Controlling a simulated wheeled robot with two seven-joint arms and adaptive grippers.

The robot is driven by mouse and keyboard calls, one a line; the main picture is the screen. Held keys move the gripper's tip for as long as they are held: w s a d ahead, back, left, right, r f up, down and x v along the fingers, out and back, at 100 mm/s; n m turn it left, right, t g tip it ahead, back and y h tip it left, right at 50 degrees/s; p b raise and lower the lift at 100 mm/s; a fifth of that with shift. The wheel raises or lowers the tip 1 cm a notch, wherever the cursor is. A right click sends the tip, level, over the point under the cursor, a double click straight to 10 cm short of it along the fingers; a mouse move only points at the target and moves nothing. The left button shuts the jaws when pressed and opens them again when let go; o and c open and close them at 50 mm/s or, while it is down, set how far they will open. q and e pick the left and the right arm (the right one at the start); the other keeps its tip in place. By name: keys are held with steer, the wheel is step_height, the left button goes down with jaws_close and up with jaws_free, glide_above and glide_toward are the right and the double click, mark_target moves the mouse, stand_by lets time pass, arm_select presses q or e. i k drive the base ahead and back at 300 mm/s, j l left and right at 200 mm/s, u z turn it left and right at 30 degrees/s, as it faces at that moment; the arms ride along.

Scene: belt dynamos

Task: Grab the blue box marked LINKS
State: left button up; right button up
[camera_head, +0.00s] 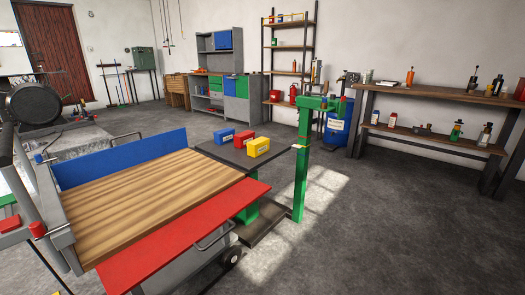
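A small blue box (224,136) stands on a dark square-topped stand (229,153), at the left end of a row of three boxes. A pale label shows on its front, but it is too small to read. A red box (243,139) stands just to its right, and a yellow box (258,148) stands at the right end of the row. Neither of my grippers is in view.
A wood-topped cart (150,190) with a blue back panel and a red front shelf (180,240) stands before the stand. A green post (302,170) rises at its right. A workbench (440,95) lines the right wall. Open floor (390,230) lies at right.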

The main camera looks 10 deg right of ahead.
mark_target(221, 137)
steer(key=i+l+z, duration=0.15)
steer(key=i+l, duration=0.15)
steer(key=i+l+z, duration=0.15)
steer(key=i+l, duration=0.15)
steer(key=i, duration=0.2)
steer(key=i+l+z, duration=0.15)
steer(key=i, duration=0.3)
steer(key=i+l+z, duration=0.15)
steer(key=i, duration=0.3)
